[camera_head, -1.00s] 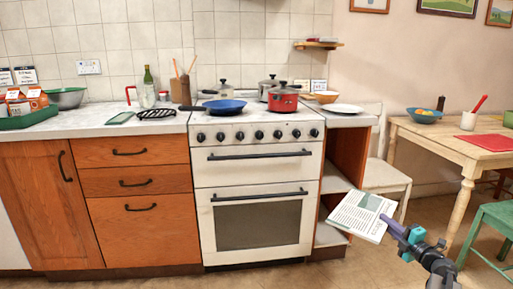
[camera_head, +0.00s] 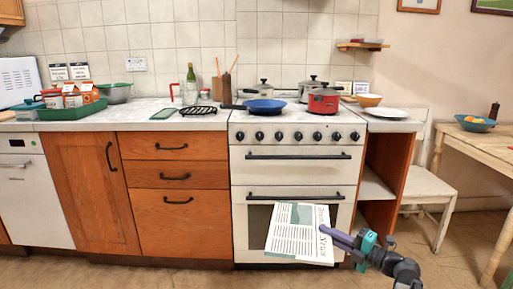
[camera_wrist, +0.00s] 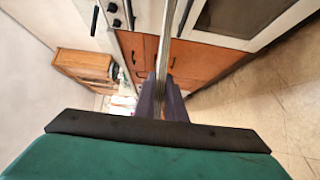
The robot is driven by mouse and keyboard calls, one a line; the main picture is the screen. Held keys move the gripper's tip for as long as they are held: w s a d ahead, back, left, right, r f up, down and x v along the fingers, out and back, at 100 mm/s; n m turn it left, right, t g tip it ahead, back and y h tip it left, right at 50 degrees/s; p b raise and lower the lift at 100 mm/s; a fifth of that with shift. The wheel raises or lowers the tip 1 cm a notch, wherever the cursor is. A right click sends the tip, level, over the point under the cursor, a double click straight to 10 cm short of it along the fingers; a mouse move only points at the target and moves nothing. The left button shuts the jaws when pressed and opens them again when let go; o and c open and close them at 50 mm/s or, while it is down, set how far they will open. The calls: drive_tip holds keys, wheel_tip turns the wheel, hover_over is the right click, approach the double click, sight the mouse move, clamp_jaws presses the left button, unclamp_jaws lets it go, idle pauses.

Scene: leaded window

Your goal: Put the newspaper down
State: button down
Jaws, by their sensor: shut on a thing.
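The newspaper (camera_head: 297,232) is a flat white sheet with printed text and a green-grey picture. It is held in the air in front of the oven door in the head view. My gripper (camera_head: 330,233) is shut on its right edge. In the wrist view the newspaper (camera_wrist: 166,45) shows edge-on as a thin pale strip between the purple fingers (camera_wrist: 160,100).
A white stove (camera_head: 292,175) carries a blue pan (camera_head: 265,106) and a red pot (camera_head: 323,101). The counter (camera_head: 90,125) holds a green tray (camera_head: 72,113), a rack (camera_head: 198,111) and a bottle. A white chair (camera_head: 428,185) and a wooden table (camera_head: 470,145) stand right. The floor in front is clear.

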drive_tip(key=shift+n+g+y, duration=0.6)
drive_tip(key=shift+g, duration=0.3)
drive_tip(key=a, duration=0.2)
drive_tip(key=s+a, duration=0.1)
drive_tip(key=a, duration=0.1)
drive_tip(key=s+a, duration=0.1)
drive_tip(key=a, duration=0.1)
drive_tip(key=shift+s+r, duration=0.25)
drive_tip(key=shift+a+r+p, duration=0.2)
drive_tip(key=shift+r+p, duration=0.15)
drive_tip(key=shift+p, duration=0.05)
wheel_tip(320, 180, up, 11)
drive_tip(key=p, duration=1.5)
wheel_tip(320, 180, up, 10)
drive_tip(key=p, duration=1.4)
hover_over(310, 238)
drive_tip(key=shift+w+d, duration=0.1)
drive_tip(key=shift+w, duration=0.05)
